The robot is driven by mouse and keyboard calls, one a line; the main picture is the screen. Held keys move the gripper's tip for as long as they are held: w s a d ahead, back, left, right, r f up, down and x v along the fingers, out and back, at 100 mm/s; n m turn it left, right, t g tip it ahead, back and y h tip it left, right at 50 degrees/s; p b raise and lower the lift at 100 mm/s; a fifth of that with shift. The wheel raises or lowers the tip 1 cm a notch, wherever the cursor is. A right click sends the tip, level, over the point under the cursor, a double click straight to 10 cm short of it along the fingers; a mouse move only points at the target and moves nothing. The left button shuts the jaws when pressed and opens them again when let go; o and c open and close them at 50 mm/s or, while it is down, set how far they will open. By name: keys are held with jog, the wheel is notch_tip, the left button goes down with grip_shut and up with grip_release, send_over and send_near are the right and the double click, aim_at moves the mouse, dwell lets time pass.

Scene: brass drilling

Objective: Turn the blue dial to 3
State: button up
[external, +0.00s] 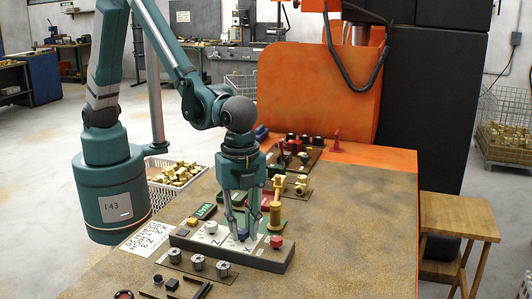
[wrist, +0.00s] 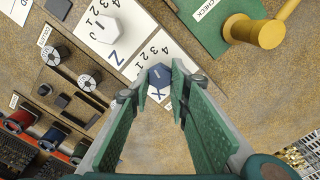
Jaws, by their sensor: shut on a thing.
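The blue dial (wrist: 160,76) is a small hexagonal knob on a white plate printed with an X and the numbers 1 to 4. A pale mark shows on its top; I cannot tell exactly which number it points to. In the external view, the blue dial (external: 242,235) sits on the grey control panel (external: 270,262). My gripper (external: 238,230) points down over the panel with its fingers at the blue dial. In the wrist view, my gripper (wrist: 157,84) has a fingertip on each side of the dial and is shut on it.
A red knob (external: 276,242) and a yellow knob (external: 192,222) share the panel. Several metal parts (external: 198,262) lie in front.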

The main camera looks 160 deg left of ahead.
aim_at(242, 232)
jog(key=shift+m+b, duration=0.3)
jog(key=shift+m, duration=0.9)
jog(key=o, duration=0.9)
notch_tip(242, 232, up, 12)
dwell(0.4)
jog(key=shift+d, duration=0.1)
